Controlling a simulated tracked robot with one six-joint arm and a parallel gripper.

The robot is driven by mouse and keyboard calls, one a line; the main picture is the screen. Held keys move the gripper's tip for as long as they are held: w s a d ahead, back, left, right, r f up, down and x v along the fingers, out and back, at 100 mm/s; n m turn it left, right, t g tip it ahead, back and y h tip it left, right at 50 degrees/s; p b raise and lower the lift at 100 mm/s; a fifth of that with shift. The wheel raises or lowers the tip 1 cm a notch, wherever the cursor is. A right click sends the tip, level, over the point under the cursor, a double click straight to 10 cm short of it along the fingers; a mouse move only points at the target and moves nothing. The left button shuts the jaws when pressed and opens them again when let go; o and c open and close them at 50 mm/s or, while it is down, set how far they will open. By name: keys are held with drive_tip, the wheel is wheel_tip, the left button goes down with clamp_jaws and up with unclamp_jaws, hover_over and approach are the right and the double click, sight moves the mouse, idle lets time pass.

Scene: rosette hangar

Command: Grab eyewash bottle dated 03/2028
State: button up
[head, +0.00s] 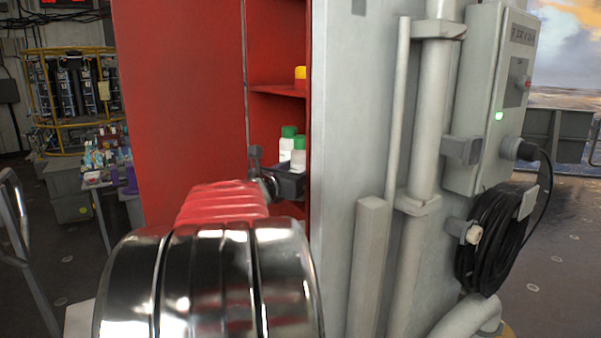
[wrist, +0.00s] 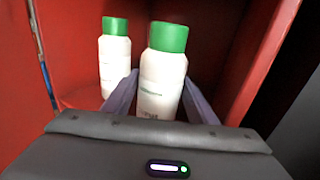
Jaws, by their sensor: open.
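Two white bottles with green caps stand upright in a red cabinet. In the wrist view the nearer right bottle (wrist: 162,80) stands between the fingers of my open gripper (wrist: 161,100); I cannot tell whether either finger touches it. The other bottle (wrist: 115,62) stands behind and to the left, outside the fingers. In the head view the two bottles show as a left one (head: 287,145) and a right one (head: 299,154), just beyond my gripper (head: 285,180). Some small print shows low on the nearer bottle, but no date is readable on either.
The red cabinet (head: 180,95) has a shelf (head: 278,90) above the bottles with a yellow-topped item (head: 300,76) on it. Its red side walls stand close on both sides. A grey column (head: 350,120) with pipes stands right of the opening.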

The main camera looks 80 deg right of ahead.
sight(296, 157)
drive_tip(key=shift+c, duration=0.2)
drive_tip(key=c, duration=0.9)
drive_tip(key=shift+c, duration=0.2)
drive_tip(key=shift+r, duration=0.1)
drive_tip(key=shift+r, duration=1.7)
drive_tip(key=v, duration=1.8)
drive_tip(key=shift+w+f, duration=0.1)
